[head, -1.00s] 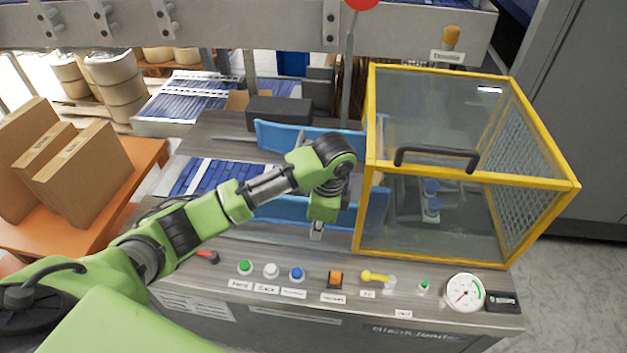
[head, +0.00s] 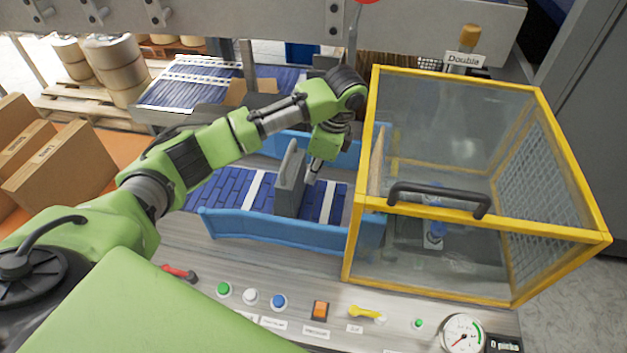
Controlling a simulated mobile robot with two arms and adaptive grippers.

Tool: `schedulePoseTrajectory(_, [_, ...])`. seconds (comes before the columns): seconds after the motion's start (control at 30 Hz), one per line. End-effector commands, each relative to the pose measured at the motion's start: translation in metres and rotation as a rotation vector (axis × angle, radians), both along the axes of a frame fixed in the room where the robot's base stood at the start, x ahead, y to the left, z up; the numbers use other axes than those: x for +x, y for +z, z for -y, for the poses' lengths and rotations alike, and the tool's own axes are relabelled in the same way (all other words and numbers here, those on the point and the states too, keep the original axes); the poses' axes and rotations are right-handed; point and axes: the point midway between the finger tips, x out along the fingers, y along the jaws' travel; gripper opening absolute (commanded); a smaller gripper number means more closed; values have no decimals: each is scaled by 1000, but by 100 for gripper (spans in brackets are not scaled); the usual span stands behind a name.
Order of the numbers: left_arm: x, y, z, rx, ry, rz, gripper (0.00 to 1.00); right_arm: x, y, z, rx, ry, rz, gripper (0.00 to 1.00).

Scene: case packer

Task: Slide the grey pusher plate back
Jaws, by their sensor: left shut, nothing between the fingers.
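The grey pusher plate (head: 290,182) stands upright across the blue conveyor (head: 226,190), between the two blue side guides. My left arm reaches in from the left above the conveyor. My left gripper (head: 313,172) points down close to the right face of the plate. It is shut and empty. I cannot tell whether its fingertips touch the plate. My right gripper is not in view.
The front blue guide (head: 270,232) and the back one (head: 284,142) flank the conveyor. A yellow-framed clear guard (head: 361,190) with a black handle stands close to the right. A control panel with buttons (head: 250,297) and a gauge (head: 463,334) runs along the front.

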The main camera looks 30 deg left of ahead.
Motion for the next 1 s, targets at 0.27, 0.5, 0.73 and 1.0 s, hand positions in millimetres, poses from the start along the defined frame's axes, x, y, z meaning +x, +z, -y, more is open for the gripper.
schedulePoseTrajectory(0.27, [-3, -26, -8, 2, 3, -4, 0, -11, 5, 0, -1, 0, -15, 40])
schedulePoseTrajectory(0.5, [-6, -69, -17, 2, 2, -3, 0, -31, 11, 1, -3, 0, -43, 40])
schedulePoseTrajectory(0.73, [-7, -93, -23, 1, 0, 0, 0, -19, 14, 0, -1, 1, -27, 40])
schedulePoseTrajectory(1.0, [-7, -98, -24, 0, 0, 1, 0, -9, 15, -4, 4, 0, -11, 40])
